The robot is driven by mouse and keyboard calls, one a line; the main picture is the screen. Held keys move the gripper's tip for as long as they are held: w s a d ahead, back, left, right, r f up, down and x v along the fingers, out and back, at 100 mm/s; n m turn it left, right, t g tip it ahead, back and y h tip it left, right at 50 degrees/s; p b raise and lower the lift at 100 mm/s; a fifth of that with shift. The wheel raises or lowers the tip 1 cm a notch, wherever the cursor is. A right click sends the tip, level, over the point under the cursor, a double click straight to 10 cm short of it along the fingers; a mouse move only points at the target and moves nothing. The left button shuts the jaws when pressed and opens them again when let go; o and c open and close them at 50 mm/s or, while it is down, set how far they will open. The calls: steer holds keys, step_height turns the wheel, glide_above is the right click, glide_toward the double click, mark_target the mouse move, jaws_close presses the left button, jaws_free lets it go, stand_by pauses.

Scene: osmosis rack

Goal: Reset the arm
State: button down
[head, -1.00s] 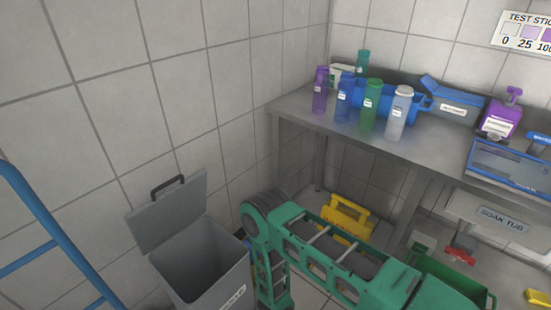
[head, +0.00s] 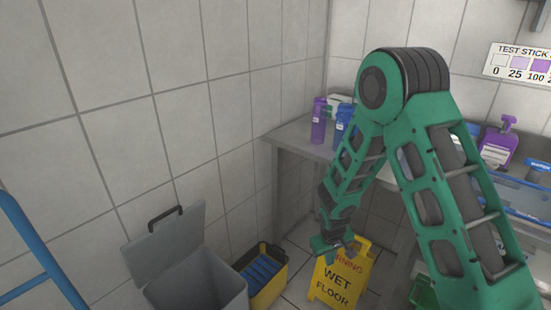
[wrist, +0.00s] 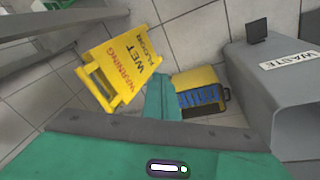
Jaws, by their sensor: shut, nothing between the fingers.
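My green arm is raised and bent in the head view, its elbow high in front of the steel bench. The forearm hangs down, and my gripper (head: 333,247) is at its lower end, just above and left of the yellow wet-floor sign (head: 340,280). The wrist view looks down along my gripper (wrist: 162,95), whose green fingers are together with nothing between them. The wet-floor sign (wrist: 118,67) also shows there, left of the fingers. I cannot tell the exact gap between gripper and sign.
A grey waste bin (head: 192,283) with its lid up stands at left, beside a yellow-and-blue bucket (head: 262,272). The bench (head: 290,135) holds a purple bottle (head: 318,122) and a purple pump container (head: 497,147). My arm hides other bottles. A blue rail (head: 35,240) stands far left.

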steer(key=s+d+r+m, duration=0.2)
steer(key=s+d+r, duration=0.2)
steer(key=d+r, duration=0.25)
steer(key=s+d+r+m+g, duration=0.1)
steer(key=s+d+r+m, duration=0.15)
steer(key=d+r, duration=0.45)
steer(key=s+d+r+m, duration=0.1)
steer(key=s+d+r, duration=0.4)
steer(key=r, duration=0.3)
steer(key=s+d+r+m, duration=0.1)
steer(key=s+r, duration=0.2)
steer(key=s, duration=0.4)
steer(key=s+d+r+m+g+y, duration=0.1)
steer(key=s+r+m, duration=0.1)
steer(key=s, duration=0.5)
steer(key=s+d+r+m, duration=0.1)
steer(key=s+d+r, duration=0.1)
steer(key=s+r, duration=0.3)
steer(key=s, duration=0.3)
steer(key=shift+m, duration=0.35)
